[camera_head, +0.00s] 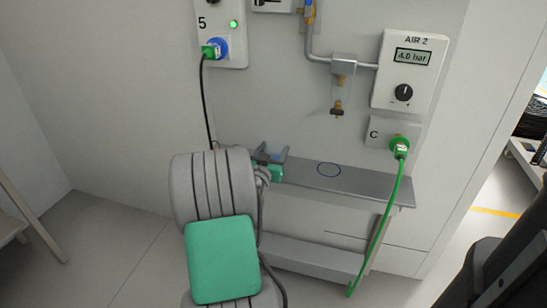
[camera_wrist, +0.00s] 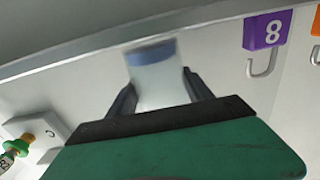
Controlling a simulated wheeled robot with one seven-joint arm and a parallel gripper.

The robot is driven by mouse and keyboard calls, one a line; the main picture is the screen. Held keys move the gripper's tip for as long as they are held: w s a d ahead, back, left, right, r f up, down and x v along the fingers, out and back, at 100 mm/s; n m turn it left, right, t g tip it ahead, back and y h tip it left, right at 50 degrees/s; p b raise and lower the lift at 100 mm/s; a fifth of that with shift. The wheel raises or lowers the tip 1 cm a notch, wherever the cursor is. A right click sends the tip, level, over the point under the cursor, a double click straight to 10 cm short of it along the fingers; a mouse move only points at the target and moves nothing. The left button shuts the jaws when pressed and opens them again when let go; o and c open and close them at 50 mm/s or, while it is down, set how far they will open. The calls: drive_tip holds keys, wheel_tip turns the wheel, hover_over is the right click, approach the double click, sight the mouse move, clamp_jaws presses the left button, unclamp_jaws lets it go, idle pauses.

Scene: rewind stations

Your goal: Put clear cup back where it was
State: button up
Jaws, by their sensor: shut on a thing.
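The clear cup (camera_wrist: 155,80), translucent with a blue band at one end, is between the two fingers of my gripper (camera_wrist: 160,88) in the wrist view. The fingers are shut on its sides. In the head view my gripper (camera_head: 272,156) is at the left part of the grey shelf (camera_head: 375,188); the cup is mostly hidden there. I cannot tell whether the cup touches the shelf.
Above the shelf hang a pipe with a nozzle (camera_head: 337,105) and the AIR 2 box (camera_head: 404,75). A green cable (camera_head: 380,230) drops from socket C past the shelf's right end. A black cable (camera_head: 206,105) hangs at left. The wrist view shows a hook (camera_wrist: 262,67) under label 8.

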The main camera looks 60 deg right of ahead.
drive_tip(key=shift+f, duration=0.25)
drive_tip(key=shift+f, duration=0.15)
drive_tip(key=o, duration=1.5)
